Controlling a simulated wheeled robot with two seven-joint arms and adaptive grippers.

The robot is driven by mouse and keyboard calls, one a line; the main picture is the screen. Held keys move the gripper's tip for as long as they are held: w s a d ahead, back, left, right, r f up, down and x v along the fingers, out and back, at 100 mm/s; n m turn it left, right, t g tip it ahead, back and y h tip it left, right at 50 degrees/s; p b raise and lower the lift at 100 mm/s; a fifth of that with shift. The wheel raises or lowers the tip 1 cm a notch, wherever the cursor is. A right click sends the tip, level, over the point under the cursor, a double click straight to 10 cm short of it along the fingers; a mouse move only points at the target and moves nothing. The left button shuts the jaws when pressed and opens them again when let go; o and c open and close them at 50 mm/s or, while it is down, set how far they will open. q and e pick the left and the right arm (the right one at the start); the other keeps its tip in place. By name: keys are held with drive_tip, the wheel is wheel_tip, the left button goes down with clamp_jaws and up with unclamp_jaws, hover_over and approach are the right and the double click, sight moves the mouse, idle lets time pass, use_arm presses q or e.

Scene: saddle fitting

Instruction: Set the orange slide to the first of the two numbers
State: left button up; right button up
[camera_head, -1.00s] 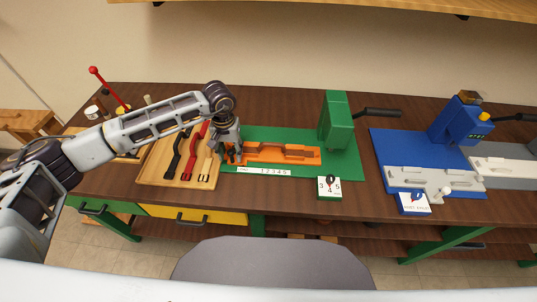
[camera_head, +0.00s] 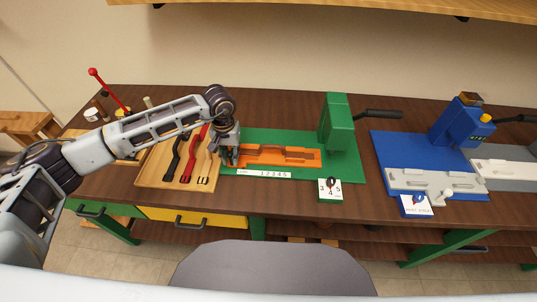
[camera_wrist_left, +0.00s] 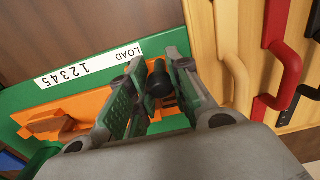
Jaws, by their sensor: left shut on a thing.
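The orange slide (camera_head: 280,155) lies on the green base plate (camera_head: 345,173) of the green press. In the left wrist view the orange slide (camera_wrist_left: 75,118) shows beside the gripper, with a black knob (camera_wrist_left: 159,80) at its end. A white strip (camera_head: 263,174) reading LOAD and 1 2 3 4 5 runs along the plate's front edge. My right gripper is out of view.
A wooden tray (camera_head: 150,165) with black, red and cream straps sits close left of the gripper. The green press head (camera_head: 337,122) rises at the slide's right end. A blue machine (camera_head: 420,160) stands farther right.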

sight(245, 165)
use_arm(q)
drive_tip(key=shift+d+b, duration=0.45)
drive_tip(key=shift+d, duration=0.2)
drive_tip(key=shift+d+b, duration=0.4)
drive_tip(key=shift+b, duration=0.05)
drive_tip(key=shift+d, duration=0.15)
idle(0.4)
drive_tip(key=shift+d+b, duration=0.4)
drive_tip(key=shift+d, duration=0.15)
drive_tip(key=shift+d+b, duration=0.45)
drive_tip(key=shift+d, duration=0.05)
idle(0.5)
